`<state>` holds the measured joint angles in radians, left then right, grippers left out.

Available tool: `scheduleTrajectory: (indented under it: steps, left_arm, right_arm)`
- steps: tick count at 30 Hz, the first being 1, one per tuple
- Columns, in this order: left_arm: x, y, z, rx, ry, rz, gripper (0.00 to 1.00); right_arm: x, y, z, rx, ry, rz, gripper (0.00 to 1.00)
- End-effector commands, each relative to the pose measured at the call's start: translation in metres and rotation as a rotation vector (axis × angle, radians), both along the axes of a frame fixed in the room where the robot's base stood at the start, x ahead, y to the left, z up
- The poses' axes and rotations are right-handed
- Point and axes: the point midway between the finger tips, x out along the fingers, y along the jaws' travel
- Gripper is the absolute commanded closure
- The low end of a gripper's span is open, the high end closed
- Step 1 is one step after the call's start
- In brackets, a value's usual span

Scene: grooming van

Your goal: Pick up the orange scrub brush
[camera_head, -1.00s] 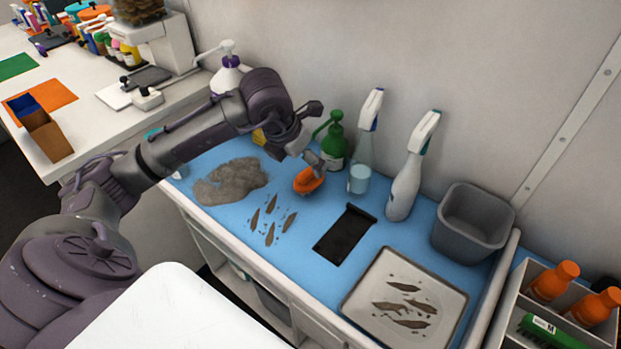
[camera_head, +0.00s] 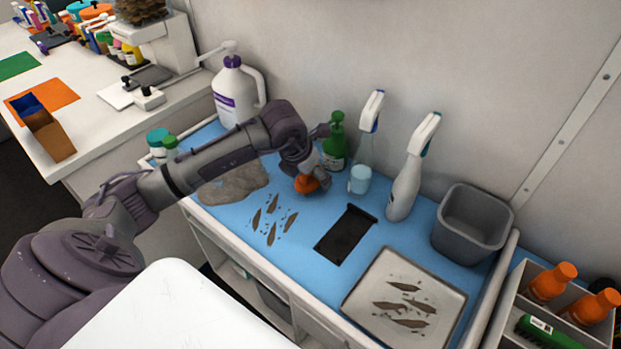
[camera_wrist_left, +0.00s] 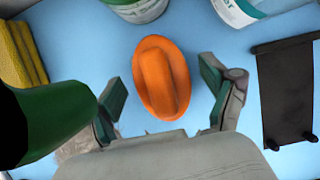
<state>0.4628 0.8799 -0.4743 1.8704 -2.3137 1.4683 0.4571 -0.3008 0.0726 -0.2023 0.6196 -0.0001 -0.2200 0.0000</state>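The orange scrub brush (camera_head: 306,184) lies on the blue counter mat, partly hidden by my left gripper in the head view. In the left wrist view the brush (camera_wrist_left: 162,78) shows whole, an orange oval with a raised handle along its middle. My left gripper (camera_wrist_left: 162,104) is open, with one finger on each side of the brush's near end and a gap to both. In the head view my left gripper (camera_head: 318,180) is right over the brush. My right gripper is not in view.
A green pump bottle (camera_head: 335,145) stands just behind the brush, with a spray bottle (camera_head: 361,178) to its right. A yellow sponge (camera_wrist_left: 22,52) is at the left wrist view's left. A black flat tool (camera_head: 345,234) lies to the right. Dirt patches lie on the mat (camera_head: 310,222).

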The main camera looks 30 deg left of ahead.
Motion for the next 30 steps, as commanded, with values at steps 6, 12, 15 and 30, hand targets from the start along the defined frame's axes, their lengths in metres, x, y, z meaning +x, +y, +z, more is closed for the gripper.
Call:
scheduleTrajectory:
  steps: [6, 12, 15, 30]
  left_arm:
    - [0.0, 0.0, 0.0, 0.0, 0.0, 0.0, 0.58]
    - [0.0, 0.0, 0.001, 0.0, -0.001, 0.0, 0.77]
    - [0.0, 0.0, 0.001, 0.0, -0.001, 0.0, 0.77]
    - [-0.012, -0.012, 0.051, 0.001, -0.004, -0.006, 0.77]
  right_arm:
    - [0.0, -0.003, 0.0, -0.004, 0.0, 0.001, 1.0]
    - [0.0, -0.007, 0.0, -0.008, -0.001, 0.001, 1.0]
    - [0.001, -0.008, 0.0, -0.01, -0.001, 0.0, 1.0]
    - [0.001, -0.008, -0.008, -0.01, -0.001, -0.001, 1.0]
